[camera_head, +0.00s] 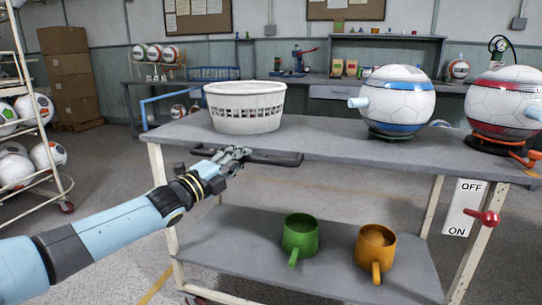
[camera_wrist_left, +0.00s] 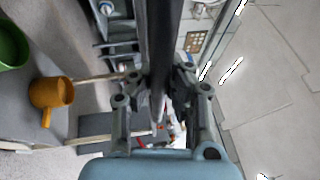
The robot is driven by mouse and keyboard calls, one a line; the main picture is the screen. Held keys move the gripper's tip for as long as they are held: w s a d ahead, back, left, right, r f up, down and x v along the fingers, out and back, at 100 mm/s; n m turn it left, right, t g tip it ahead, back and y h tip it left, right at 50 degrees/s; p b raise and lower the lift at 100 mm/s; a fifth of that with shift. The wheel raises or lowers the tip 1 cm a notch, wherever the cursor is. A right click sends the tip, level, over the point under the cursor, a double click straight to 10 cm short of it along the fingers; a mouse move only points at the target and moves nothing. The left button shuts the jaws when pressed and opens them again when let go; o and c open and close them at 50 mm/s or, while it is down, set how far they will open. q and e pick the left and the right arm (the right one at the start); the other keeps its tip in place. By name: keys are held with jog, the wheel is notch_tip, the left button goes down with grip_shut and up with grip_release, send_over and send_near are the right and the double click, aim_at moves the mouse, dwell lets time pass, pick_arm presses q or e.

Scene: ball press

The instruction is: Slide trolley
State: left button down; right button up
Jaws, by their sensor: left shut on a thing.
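The trolley (camera_head: 322,150) is a grey two-level bench with cream legs, standing across the middle of the head view. A dark bar handle (camera_head: 278,158) runs along its near top edge at the left. My left gripper (camera_head: 240,155) is shut on this handle near its left part. In the left wrist view the handle (camera_wrist_left: 160,45) is a dark vertical bar passing between the fingers of the gripper (camera_wrist_left: 162,95). The fingers partly hide the bar. My right gripper is in neither view.
On the trolley top stand a white basket (camera_head: 245,122), a blue-banded ball (camera_head: 396,96) and a red-banded ball (camera_head: 507,95). Green (camera_head: 300,234) and orange (camera_head: 375,245) cups sit on its lower shelf. A ball rack (camera_head: 48,125) stands left. Open floor lies between.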

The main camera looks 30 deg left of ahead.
pick_arm(q)
jog(key=s+a, duration=0.2)
jog(key=a, duration=0.5)
jog(key=s+a+b, duration=0.1)
jog(key=s+a, duration=0.1)
jog(key=a, duration=0.6)
jog(key=shift+s+a+f, duration=0.25)
jog(key=shift+s+f, duration=0.05)
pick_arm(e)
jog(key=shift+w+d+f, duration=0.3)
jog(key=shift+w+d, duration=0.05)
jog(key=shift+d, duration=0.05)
pick_arm(q)
jog(key=c, duration=1.2)
grip_release()
jog(key=shift+s, duration=0.1)
jog(key=shift+c, duration=0.2)
jog(key=shift+r, duration=0.15)
send_near(196, 145)
jog(key=v, duration=0.3)
jog(key=a+v, duration=0.1)
jog(key=v, duration=0.1)
jog(key=shift+s+f, duration=0.25)
jog(key=shift+f, duration=0.15)
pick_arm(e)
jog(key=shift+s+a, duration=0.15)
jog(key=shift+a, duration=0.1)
